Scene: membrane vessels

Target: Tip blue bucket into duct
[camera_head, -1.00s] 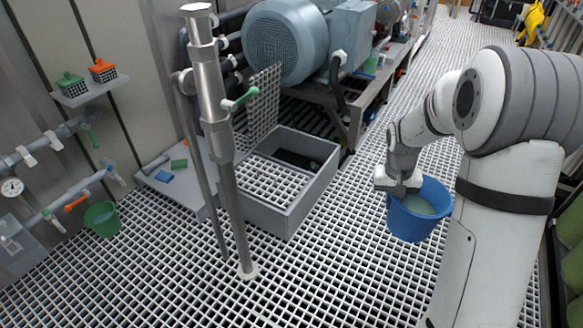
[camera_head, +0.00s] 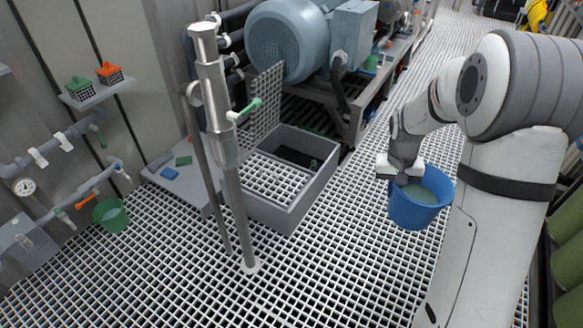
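The blue bucket (camera_head: 415,210) hangs upright from my gripper (camera_head: 402,178) above the floor grating, right of centre.
A steel pipe post (camera_head: 221,130) with a green-handled valve (camera_head: 246,109) stands at the duct's left front. A large blue-grey motor (camera_head: 287,45) sits behind. A green bucket (camera_head: 110,214) is at the far left. Grating floor between bucket and duct is clear.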

